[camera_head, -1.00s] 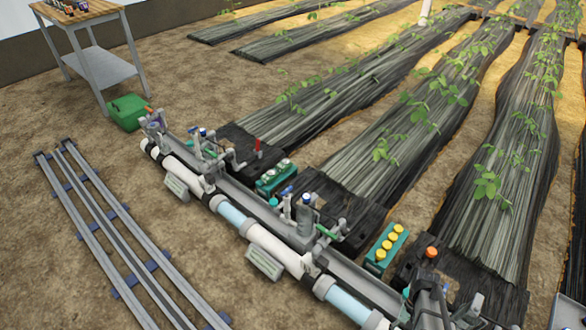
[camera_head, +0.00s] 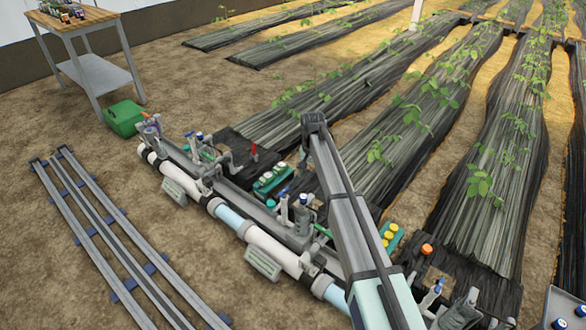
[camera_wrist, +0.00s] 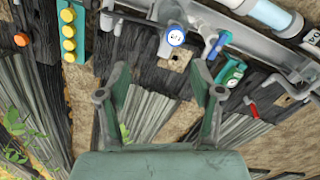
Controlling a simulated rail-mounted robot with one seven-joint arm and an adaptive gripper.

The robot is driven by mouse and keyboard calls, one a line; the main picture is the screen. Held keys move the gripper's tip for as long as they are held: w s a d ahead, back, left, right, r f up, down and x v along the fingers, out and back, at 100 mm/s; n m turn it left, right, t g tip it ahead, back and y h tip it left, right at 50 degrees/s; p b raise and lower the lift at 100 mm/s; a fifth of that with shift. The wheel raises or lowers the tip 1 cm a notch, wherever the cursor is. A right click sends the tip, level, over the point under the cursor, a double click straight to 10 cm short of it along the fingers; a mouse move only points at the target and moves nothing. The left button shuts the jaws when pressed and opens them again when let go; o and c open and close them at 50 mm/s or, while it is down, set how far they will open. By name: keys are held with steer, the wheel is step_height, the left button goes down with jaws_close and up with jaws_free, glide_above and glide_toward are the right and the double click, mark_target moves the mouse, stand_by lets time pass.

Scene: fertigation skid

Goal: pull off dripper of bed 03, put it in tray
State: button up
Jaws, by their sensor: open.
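My gripper (camera_wrist: 160,80) is open in the wrist view, with its two dark green fingers wide apart and nothing between them. A small white disc with a blue rim (camera_wrist: 176,38) stands just beyond the fingertips, right of their middle, near a tan plate (camera_wrist: 178,58). It may be the dripper; its mark is too small to read, and I cannot tell which bed is 03. A grey tray (camera_head: 553,307) with several blue-topped round pieces shows at the bottom right of the head view. My gripper is hidden in the head view.
A green block with yellow caps (camera_wrist: 68,35) and an orange knob (camera_wrist: 22,40) lie left of the gripper. The white header pipe (camera_head: 265,240) runs alongside.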

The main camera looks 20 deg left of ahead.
mark_target(303, 197)
steer(key=a+f+b, duration=0.1)
steer(key=f, duration=0.4)
steer(key=f+b, duration=0.1)
steer(key=f, duration=0.4)
steer(key=a+f+b, duration=0.1)
steer(key=f+b, duration=0.1)
steer(key=f, duration=0.3)
steer(key=shift+w+a+f, duration=0.15)
steer(key=shift+a+f, duration=0.05)
steer(key=shift+a, duration=0.15)
jaws_close()
steer(key=shift+r, duration=0.3)
steer(key=shift+r+p, duration=1.4)
steer(key=shift+p, duration=0.2)
step_height(303, 197, up, 6)
steer(key=p, duration=0.4)
steer(key=shift+p, duration=0.3)
